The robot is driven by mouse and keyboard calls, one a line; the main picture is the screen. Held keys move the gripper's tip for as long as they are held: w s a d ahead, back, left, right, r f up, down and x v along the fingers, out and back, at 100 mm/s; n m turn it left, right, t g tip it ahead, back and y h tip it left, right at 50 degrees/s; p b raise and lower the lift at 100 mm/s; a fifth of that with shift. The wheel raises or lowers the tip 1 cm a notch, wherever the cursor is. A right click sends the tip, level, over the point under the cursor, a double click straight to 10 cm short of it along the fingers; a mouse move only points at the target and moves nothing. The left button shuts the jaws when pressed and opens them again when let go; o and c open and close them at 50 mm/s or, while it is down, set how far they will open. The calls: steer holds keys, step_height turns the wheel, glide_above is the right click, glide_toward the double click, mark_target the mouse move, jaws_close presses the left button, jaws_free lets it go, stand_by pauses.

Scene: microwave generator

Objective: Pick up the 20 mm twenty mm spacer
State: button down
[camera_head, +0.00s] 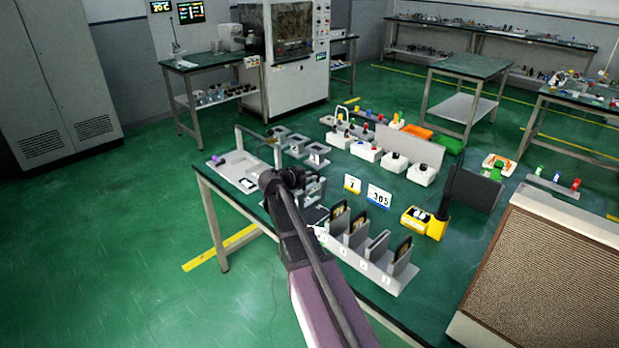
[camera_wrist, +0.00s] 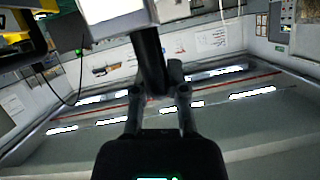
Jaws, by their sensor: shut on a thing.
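In the wrist view my gripper (camera_wrist: 159,92) has its two fingers close together at a dark, rod-like thing (camera_wrist: 149,58). This thing runs up from between the fingertips towards a pale panel at the top edge. I cannot tell whether it is the 20 mm spacer, and no spacer can be made out clearly in either view. In the head view my arm reaches over the near left part of the green workbench (camera_head: 345,215). Its dark wrist is beside a small grey frame (camera_head: 313,190), and the fingertips are too small or hidden to make out there.
A grey rack (camera_head: 375,265) with several upright plates stands right of my arm. A yellow and black device (camera_head: 424,222) is beyond it. A pale tray (camera_head: 238,172) lies at the bench's left end. White boxes (camera_head: 366,150) stand farther back. The green floor at left is clear.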

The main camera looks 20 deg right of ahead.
steer(key=shift+r+p, duration=1.9)
steer(key=shift+r, duration=0.55)
